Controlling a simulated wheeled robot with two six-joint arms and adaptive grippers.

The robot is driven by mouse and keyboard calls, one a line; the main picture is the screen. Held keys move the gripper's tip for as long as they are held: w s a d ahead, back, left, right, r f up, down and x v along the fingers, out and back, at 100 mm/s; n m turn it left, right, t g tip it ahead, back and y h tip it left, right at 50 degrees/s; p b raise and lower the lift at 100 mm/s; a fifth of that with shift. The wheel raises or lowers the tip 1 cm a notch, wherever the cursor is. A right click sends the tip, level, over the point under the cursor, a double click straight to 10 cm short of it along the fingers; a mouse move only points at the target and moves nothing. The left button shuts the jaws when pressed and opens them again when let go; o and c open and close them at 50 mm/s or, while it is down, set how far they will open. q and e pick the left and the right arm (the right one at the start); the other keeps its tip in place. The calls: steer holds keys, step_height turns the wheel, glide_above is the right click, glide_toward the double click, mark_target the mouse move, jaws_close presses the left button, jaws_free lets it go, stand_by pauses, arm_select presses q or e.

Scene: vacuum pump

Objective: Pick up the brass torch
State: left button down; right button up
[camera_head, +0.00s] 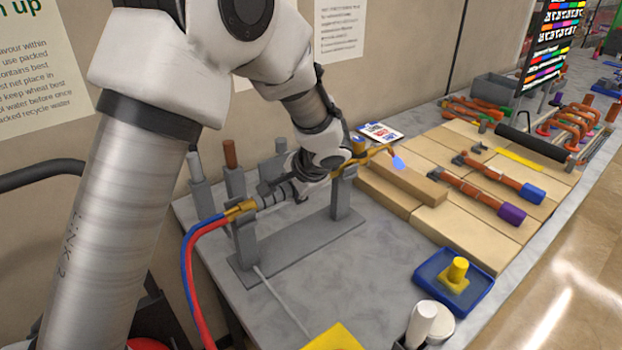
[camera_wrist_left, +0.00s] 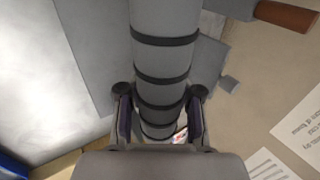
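The brass torch (camera_head: 239,209) lies across the two posts of a grey stand (camera_head: 300,243) in the head view. Its ringed grey handle (camera_head: 268,200) runs between brass ends, and a blue flame (camera_head: 398,163) shows at the bent tip. Red and blue hoses hang from its left end. My left gripper (camera_head: 300,187) is at the handle, partly hidden by my wrist. In the left wrist view, the grey handle (camera_wrist_left: 162,50) with black rings runs between the fingers of my left gripper (camera_wrist_left: 160,118). Narrow gaps seem to show at its sides. My right gripper is not in view.
A blue tray (camera_head: 424,279) with a yellow piece sits at the front right. Tan blocks (camera_head: 410,180) lie right of the stand, with copper pipe pieces (camera_head: 500,180) on top. Upright rods (camera_head: 230,155) stand behind the torch. Grey bench top is free in front of the stand.

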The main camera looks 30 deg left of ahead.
arm_select(q)
steer(key=shift+w+r, duration=0.1)
steer(key=shift+r, duration=0.15)
